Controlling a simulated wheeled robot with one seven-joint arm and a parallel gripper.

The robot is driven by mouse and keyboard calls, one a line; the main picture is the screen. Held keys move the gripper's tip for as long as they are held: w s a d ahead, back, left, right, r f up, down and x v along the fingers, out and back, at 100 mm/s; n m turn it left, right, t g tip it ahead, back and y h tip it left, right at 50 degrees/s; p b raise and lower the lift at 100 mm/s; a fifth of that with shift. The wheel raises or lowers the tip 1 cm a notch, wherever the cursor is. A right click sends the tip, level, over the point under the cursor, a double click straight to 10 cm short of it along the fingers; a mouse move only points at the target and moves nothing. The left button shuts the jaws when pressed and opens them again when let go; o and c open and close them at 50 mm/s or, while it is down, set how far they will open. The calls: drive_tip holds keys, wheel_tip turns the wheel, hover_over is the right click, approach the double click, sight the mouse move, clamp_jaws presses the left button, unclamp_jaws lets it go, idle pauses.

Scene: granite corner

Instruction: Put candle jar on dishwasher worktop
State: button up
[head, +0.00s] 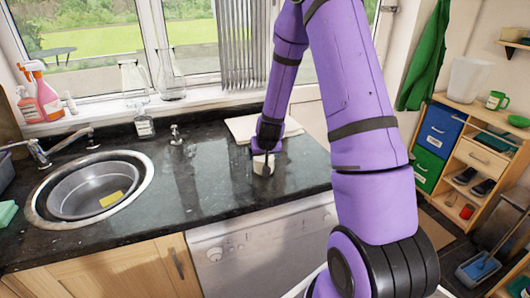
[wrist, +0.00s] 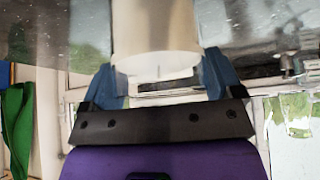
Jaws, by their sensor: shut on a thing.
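The candle jar (head: 262,166) is a small cream-white cylinder on or just above the dark worktop (head: 220,190) over the dishwasher; I cannot tell whether it touches the surface. My gripper (head: 263,158) is above it and shut on it. In the wrist view the pale candle jar (wrist: 155,28) sits between the two blue fingers of my gripper (wrist: 158,78). The white dishwasher front (head: 265,245) is below the worktop edge. Part of the jar is hidden by the gripper in the head view.
A folded beige cloth (head: 240,127) lies behind the gripper. A round sink (head: 90,190) with a yellow sponge is at the left. A small tap (head: 176,134) and a glass bottle (head: 144,122) stand near the window. The worktop between sink and jar is clear.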

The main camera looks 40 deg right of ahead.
drive_tip(key=shift+f, duration=0.1)
drive_tip(key=o, duration=0.9)
drive_tip(key=s+a+r+n+y, duration=0.1)
drive_tip(key=s+a+r, duration=0.4)
drive_tip(key=r, duration=0.3)
drive_tip(key=s+a+r+n+y, duration=0.1)
drive_tip(key=s+a+r, duration=0.35)
drive_tip(key=r, duration=0.45)
drive_tip(key=s+a+r+n+y, duration=0.1)
drive_tip(key=s+a+r, duration=0.35)
drive_tip(key=r, duration=0.35)
drive_tip(key=s+a+r, duration=0.1)
drive_tip(key=s+r, duration=0.1)
drive_tip(key=s, duration=0.4)
drive_tip(key=s+a+r+n, duration=0.1)
drive_tip(key=s+r, duration=0.2)
drive_tip(key=s, duration=0.3)
drive_tip(key=s+a+r+n, duration=0.1)
drive_tip(key=s+a+r, duration=0.1)
drive_tip(key=s, duration=0.4)
drive_tip(key=shift+s+r+g, duration=0.25)
drive_tip(key=shift+s+g, duration=0.05)
drive_tip(key=shift+g, duration=0.1)
